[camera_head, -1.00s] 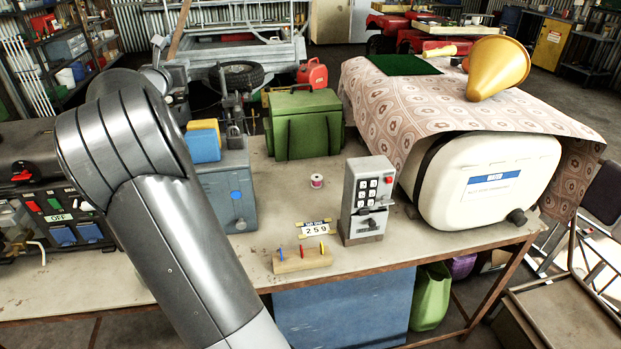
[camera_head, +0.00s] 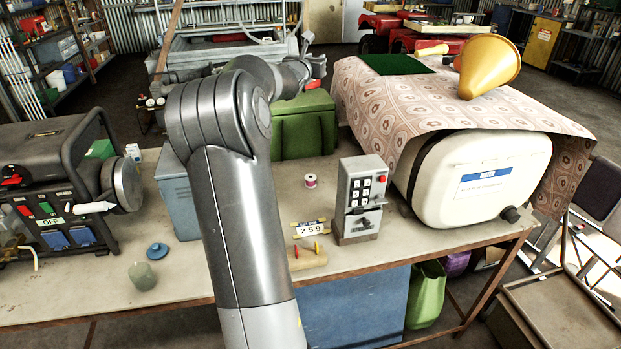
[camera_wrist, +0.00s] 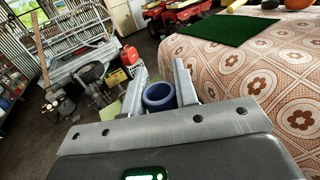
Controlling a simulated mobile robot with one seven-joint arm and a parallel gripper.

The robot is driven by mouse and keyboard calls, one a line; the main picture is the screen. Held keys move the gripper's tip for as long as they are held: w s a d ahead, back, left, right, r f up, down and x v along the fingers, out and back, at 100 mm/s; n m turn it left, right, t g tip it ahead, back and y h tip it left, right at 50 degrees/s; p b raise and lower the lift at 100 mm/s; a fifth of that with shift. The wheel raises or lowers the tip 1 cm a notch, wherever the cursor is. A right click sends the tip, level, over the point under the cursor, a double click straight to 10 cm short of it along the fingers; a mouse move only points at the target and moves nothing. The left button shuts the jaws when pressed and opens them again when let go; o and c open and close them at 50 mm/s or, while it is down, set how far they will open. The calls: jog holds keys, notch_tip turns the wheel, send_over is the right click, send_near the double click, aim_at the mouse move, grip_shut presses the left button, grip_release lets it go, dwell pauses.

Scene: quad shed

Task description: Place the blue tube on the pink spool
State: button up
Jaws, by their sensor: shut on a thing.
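A blue tube (camera_wrist: 158,97) sits between the fingers of my gripper (camera_wrist: 160,94) in the wrist view. Its round open end faces the camera, and the fingers are shut on it. The pink spool (camera_head: 310,181), small with white ends, stands upright on the workbench (camera_head: 200,262) in the head view. It is left of the grey keypad box and is not in the wrist view.
A grey keypad box (camera_head: 360,199), a white tank (camera_head: 475,183) and a green box (camera_head: 303,128) surround the spool. A number plate (camera_head: 309,229) and a wooden block with pegs (camera_head: 310,258) lie in front. A patterned cloth (camera_wrist: 245,70) is right of my gripper.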

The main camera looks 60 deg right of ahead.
notch_tip(320, 180, down, 36)
jog(key=shift+w+a, duration=0.1)
dwell(0.3)
jog(key=shift+f, duration=0.2)
jog(key=o, duration=1)
jog(key=shift+c, duration=0.2)
jog(key=shift+r, duration=0.1)
jog(key=shift+r, duration=0.15)
jog(key=v, duration=1.2)
